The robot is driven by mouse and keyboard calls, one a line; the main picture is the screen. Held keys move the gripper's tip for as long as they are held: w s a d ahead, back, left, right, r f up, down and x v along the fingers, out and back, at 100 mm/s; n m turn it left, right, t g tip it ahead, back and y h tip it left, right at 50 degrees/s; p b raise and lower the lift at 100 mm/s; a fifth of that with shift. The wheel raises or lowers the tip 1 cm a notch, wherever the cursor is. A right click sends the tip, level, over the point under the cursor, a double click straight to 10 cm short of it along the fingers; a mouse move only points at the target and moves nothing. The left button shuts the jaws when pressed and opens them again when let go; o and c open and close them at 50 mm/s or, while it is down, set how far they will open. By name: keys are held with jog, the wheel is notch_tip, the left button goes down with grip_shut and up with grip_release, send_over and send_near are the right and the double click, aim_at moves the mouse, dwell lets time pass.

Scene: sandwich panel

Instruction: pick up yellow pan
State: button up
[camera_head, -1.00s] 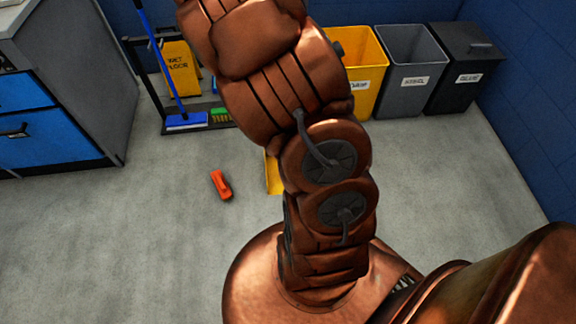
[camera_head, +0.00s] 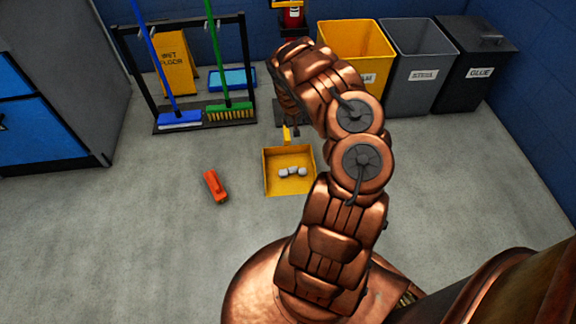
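The yellow pan (camera_head: 290,187), a dustpan, lies on the grey floor at the centre of the head view, its short upright handle at its far edge. Several small pale lumps (camera_head: 292,171) lie in it. My arm arches over from the right, and its end points down just behind the pan. My gripper (camera_head: 293,129) is small and dark there, close to the pan's handle. I cannot tell whether it touches the handle or whether its fingers are open or shut.
An orange-red object (camera_head: 215,187) lies on the floor left of the pan. A rack with a blue broom (camera_head: 180,117) and a green broom (camera_head: 229,109) stands behind. Yellow (camera_head: 352,60), grey (camera_head: 415,70) and black (camera_head: 470,65) bins line the back right. Floor at left front is clear.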

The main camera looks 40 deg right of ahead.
jog(key=t+b, duration=0.1)
jog(key=b, duration=0.1)
send_over(288, 140)
jog(key=s+a, duration=0.2)
notch_tip(288, 140, down, 8)
jog(key=f, duration=0.1)
jog(key=shift+y, duration=0.4)
jog(key=b+x, duration=0.7)
jog(key=shift+w+d, duration=0.25)
jog(key=shift+d, duration=0.05)
jog(key=shift+c, duration=0.3)
grip_shut()
